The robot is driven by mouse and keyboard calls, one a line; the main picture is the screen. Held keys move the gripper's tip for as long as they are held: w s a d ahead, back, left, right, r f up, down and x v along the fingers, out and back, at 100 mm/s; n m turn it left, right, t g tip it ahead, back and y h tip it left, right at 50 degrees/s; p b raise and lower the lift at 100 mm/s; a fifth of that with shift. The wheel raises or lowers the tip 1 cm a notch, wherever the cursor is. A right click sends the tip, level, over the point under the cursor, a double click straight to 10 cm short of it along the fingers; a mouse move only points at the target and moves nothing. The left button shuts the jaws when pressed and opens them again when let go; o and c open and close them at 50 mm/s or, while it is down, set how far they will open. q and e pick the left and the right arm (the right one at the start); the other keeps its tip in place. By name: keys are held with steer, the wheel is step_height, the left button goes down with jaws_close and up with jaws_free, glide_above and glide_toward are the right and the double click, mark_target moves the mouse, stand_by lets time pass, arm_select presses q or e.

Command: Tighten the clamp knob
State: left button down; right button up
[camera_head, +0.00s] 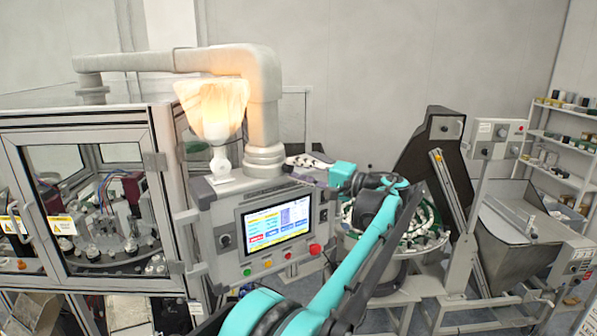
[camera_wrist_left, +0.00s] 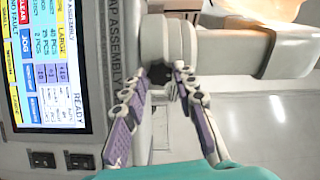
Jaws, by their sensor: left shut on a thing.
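The clamp knob (camera_wrist_left: 158,74) is a small dark piece at the pale pipe's base collar, seen in the left wrist view. The purple-padded fingers of my left gripper (camera_wrist_left: 160,80) sit on both sides of it, shut on it; the tips partly cover it. In the head view my left gripper (camera_head: 304,164) is at the pipe base, just above the control panel's right end, and the knob is hidden there. My right gripper is not in view.
The control panel with its lit screen (camera_head: 277,225) and buttons lies close under the left gripper. The thick grey pipe (camera_head: 263,110) and a glowing lamp (camera_head: 212,105) stand to its left. A round feeder bowl (camera_head: 385,250) and a dark conveyor hopper (camera_head: 430,150) are to the right.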

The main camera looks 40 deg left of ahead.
arm_select(q)
steer(key=c, duration=1.2)
jaws_free()
steer(key=d, duration=0.8)
steer(key=w+d, duration=0.1)
steer(key=d, duration=0.3)
steer(key=shift+w, duration=0.1)
steer(key=shift+f, duration=0.1)
